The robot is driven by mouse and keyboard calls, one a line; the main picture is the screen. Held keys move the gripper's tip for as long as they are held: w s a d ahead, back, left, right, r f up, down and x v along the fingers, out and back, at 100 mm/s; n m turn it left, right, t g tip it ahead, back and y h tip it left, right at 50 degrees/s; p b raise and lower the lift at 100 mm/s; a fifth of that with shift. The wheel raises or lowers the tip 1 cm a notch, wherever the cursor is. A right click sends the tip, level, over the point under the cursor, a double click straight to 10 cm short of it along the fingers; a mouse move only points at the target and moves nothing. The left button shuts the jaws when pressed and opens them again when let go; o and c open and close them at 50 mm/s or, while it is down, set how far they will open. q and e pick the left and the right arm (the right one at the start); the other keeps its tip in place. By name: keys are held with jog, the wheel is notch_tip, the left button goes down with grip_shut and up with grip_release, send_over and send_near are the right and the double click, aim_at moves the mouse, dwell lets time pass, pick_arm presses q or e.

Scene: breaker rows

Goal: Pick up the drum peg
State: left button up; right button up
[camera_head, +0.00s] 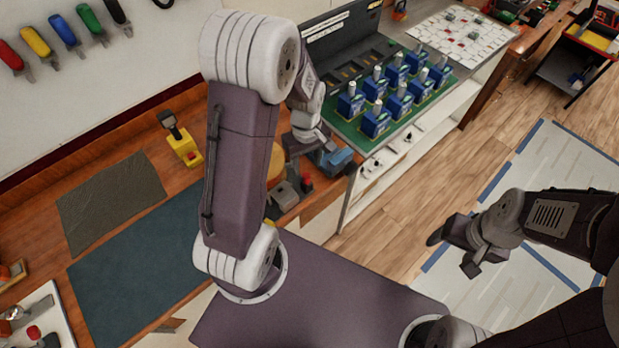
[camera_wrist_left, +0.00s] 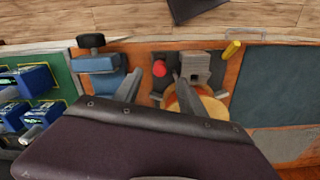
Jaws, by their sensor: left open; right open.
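I cannot tell for sure which piece is the drum peg. A round yellow-orange piece (camera_head: 276,160) stands on the wooden bench, partly hidden behind my left arm. In the left wrist view the round piece (camera_wrist_left: 183,103) lies partly behind a finger and my wrist housing. A small yellow rod (camera_wrist_left: 232,48) lies apart from it, by the bench edge. My left gripper (camera_head: 312,150) is open over the bench; in the left wrist view its fingers (camera_wrist_left: 170,92) are spread with nothing seen held. My right gripper (camera_head: 453,251) is open and empty over the floor.
A grey block (camera_wrist_left: 196,68) and a red knob (camera_wrist_left: 159,68) sit near the left gripper. A blue piece with a black knob (camera_wrist_left: 93,42) is beside them. Several blue breakers (camera_head: 376,122) stand on a green board. A dark mat (camera_head: 150,245) leaves free room.

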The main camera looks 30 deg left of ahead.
aim_at(306, 175)
pick_arm(q)
jog(key=shift+f, duration=0.75)
jog(key=shift+w+d+f, duration=0.15)
jog(key=shift+f, duration=0.25)
jog(key=f, duration=0.3)
jog(key=f+p, duration=0.1)
jog(key=shift+a+f, duration=0.35)
jog(key=shift+f, duration=0.25)
grip_shut()
